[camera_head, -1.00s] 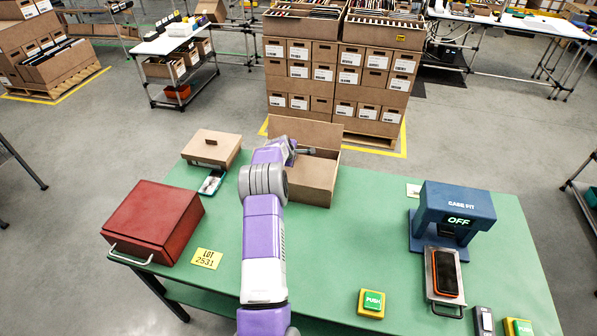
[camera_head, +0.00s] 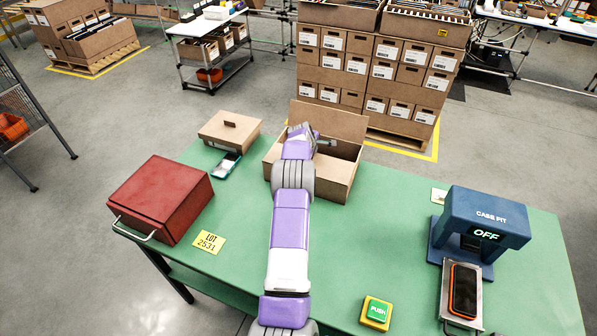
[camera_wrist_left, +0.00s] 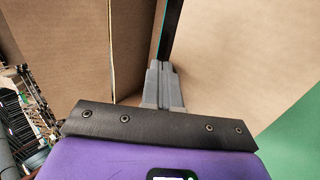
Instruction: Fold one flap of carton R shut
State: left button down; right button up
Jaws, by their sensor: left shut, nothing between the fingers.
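An open brown carton (camera_head: 318,186) stands at the table's back edge; I take it for carton R, though no letter is readable. Its back flap (camera_head: 345,119) stands up. My left gripper (camera_head: 327,143) is over the carton opening, in front of that flap; my wrist hides part of the box. In the left wrist view the gripper (camera_wrist_left: 164,66) is shut and empty, with brown cardboard (camera_wrist_left: 235,60) on both sides of the fingers. Whether the fingers touch the cardboard I cannot tell. My right gripper is not in view.
A closed brown box (camera_head: 229,131) and a small phone-like device (camera_head: 228,166) stand left of the carton. A red case (camera_head: 160,200) is at the left, a blue press (camera_head: 482,220) at the right. The green table (camera_head: 385,235) is clear between carton and press.

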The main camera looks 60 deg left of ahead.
pick_arm(q)
jog(key=shift+f, duration=0.15)
dwell(0.4)
jog(key=shift+r+p, duration=0.5)
jog(key=shift+r, duration=0.55)
notch_tip(320, 180, up, 4)
jog(key=p, duration=0.2)
jog(key=shift+r+p, duration=0.1)
jog(key=shift+p, duration=0.25)
notch_tip(320, 180, up, 9)
jog(key=shift+r, duration=0.1)
